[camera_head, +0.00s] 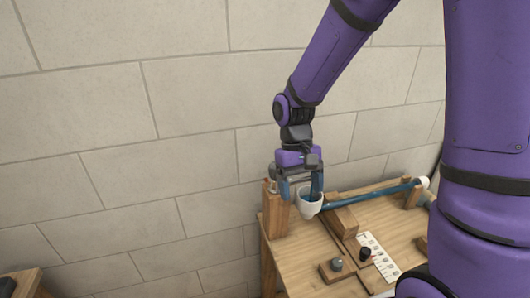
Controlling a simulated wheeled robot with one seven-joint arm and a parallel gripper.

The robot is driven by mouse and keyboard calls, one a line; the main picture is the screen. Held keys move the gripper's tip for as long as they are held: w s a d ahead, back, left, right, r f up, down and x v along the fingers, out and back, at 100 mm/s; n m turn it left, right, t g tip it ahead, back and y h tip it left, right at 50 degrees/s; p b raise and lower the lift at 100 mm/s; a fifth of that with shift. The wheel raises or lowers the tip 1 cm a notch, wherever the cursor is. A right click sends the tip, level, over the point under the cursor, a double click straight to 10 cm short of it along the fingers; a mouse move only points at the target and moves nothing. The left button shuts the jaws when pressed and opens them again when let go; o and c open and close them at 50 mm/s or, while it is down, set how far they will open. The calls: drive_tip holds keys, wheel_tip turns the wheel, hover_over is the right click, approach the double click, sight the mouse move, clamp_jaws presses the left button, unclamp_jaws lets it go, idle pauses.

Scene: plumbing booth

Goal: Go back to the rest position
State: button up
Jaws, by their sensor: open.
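My gripper (302,194) is open and points down at the left end of the wooden workbench (298,257). Its blue fingers are at a white cup-shaped fitting (309,208). Whether they touch it cannot be told at this size. The fitting is at the left end of a blue pipe (370,196), which runs right to a white end piece (424,182). My purple arm reaches down from the top right.
A wooden post (275,208) stands just left of my gripper. A wooden block (342,221) sits under the pipe. A black knob-like part (365,254), a grey one (336,264) and a marked white strip (379,256) lie in front. A brick wall (190,110) is behind.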

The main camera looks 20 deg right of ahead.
drive_tip(key=s+d+r+t, duration=0.3)
drive_tip(key=s+r+t, duration=0.2)
drive_tip(key=r, duration=0.5)
drive_tip(key=s+d+r+t, duration=0.4)
drive_tip(key=s+r, duration=0.4)
drive_tip(key=r, duration=0.3)
drive_tip(key=shift+s+r+t, duration=0.2)
drive_tip(key=shift+r+t, duration=0.05)
drive_tip(key=shift+t, duration=0.15)
